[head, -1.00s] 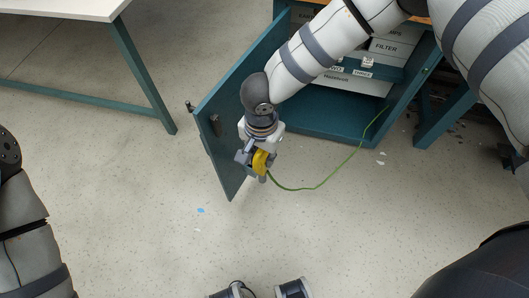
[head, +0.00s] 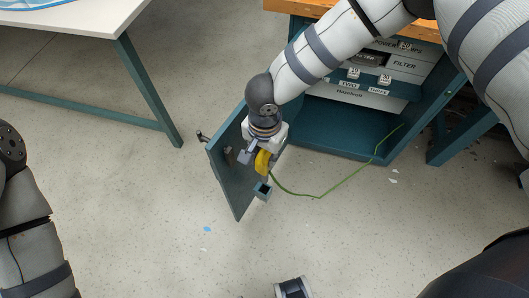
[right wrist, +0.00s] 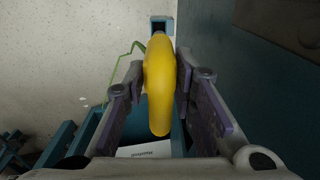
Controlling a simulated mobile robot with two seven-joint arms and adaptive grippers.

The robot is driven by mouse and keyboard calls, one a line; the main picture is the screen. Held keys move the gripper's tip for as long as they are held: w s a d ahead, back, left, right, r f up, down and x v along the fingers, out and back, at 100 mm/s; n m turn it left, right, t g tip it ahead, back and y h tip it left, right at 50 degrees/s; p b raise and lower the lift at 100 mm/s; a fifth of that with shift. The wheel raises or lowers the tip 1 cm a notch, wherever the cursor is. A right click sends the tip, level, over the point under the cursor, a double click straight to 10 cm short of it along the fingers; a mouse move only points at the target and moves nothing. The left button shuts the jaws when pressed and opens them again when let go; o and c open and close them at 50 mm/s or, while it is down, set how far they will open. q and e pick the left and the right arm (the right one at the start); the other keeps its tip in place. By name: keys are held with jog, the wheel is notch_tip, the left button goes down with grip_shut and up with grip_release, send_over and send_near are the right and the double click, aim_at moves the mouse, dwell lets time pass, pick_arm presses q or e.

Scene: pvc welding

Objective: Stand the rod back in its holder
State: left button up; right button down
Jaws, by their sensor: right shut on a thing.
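My right gripper (head: 262,160) is shut on a yellow, rod-like piece (head: 263,162) beside the open teal cabinet door (head: 228,170). In the right wrist view the yellow piece (right wrist: 160,85) stands between the two fingers (right wrist: 160,88). A thin green line (head: 318,196) runs from near it towards the cabinet. A small square teal holder (head: 263,191) with an open top shows just below the gripper by the door, and also beyond the yellow piece in the right wrist view (right wrist: 162,24). I cannot tell whether the piece's lower end is inside it.
A white-topped table (head: 75,18) with teal legs is at the upper left. The floor in front of the door is mostly clear, with small scraps (head: 207,229).

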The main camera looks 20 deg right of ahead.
aim_at(265, 176)
notch_tip(265, 176, down, 5)
jog(key=shift+s+r+b, duration=0.1)
jog(key=shift+r+b, duration=0.05)
jog(key=shift+b, duration=0.8)
jog(key=shift+f, duration=0.3)
pick_arm(q)
jog(key=s+f, duration=0.2)
jog(key=shift+f+g, duration=0.3)
jog(key=shift+g, duration=0.1)
jog(key=shift+g, duration=0.4)
jog(key=shift+b+x, duration=2.15)
jog(key=shift+x, duration=0.1)
pick_arm(e)
jog(key=shift+f, duration=3.5)
pick_arm(q)
jog(key=shift+s+r, duration=0.1)
jog(key=shift+s, duration=0.05)
pick_arm(e)
jog(key=c, duration=1.2)
grip_release()
jog(key=shift+c, duration=0.2)
notch_tip(265, 176, up, 12)
jog(key=shift+r, duration=0.1)
